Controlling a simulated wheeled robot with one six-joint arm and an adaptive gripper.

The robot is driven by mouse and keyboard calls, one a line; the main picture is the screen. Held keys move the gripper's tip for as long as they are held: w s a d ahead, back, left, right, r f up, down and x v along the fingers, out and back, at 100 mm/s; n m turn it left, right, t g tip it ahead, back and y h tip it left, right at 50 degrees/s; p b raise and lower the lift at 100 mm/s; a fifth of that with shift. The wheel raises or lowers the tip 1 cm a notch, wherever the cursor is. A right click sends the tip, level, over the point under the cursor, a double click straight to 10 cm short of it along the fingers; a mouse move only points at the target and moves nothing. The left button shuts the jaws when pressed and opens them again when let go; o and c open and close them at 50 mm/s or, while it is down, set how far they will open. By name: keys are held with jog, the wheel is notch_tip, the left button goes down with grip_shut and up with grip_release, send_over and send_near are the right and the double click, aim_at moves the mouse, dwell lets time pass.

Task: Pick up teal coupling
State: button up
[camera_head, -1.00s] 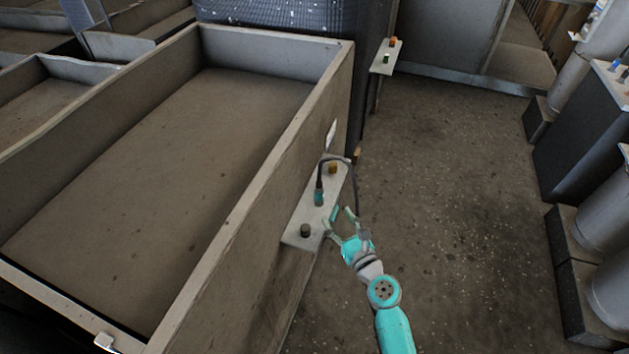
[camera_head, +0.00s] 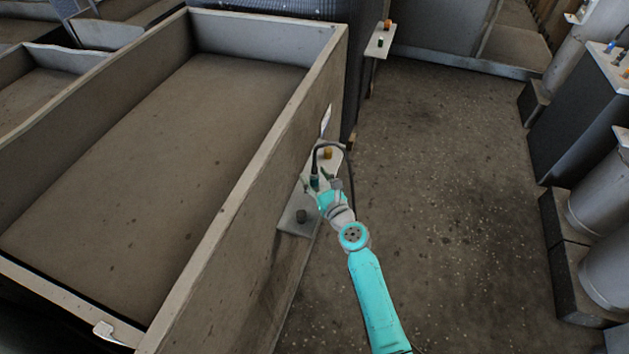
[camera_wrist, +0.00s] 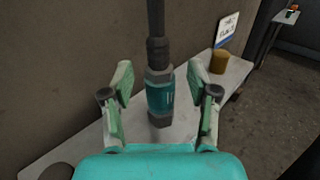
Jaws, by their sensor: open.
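The teal coupling (camera_wrist: 160,92) stands upright on a light shelf (camera_wrist: 95,133), with a dark cable rising from its top. In the wrist view it is between the two pale green fingers of my gripper (camera_wrist: 160,93), with a gap on each side. My gripper is open and does not appear to touch it. In the head view the coupling (camera_head: 314,182) is partly hidden by my gripper (camera_head: 318,181), which is at the shelf from the right.
A yellow-brown cylinder (camera_head: 327,153) stands behind the coupling and a dark round piece (camera_head: 301,215) in front, on the same shelf. A large open bin wall (camera_head: 250,190) rises directly left. A small sign (camera_wrist: 227,30) stands behind. The floor to the right is clear.

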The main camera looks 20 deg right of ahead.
jog(key=shift+w, duration=0.25)
grip_shut()
jog(key=shift+r, duration=0.15)
jog(key=shift+r, duration=4.9)
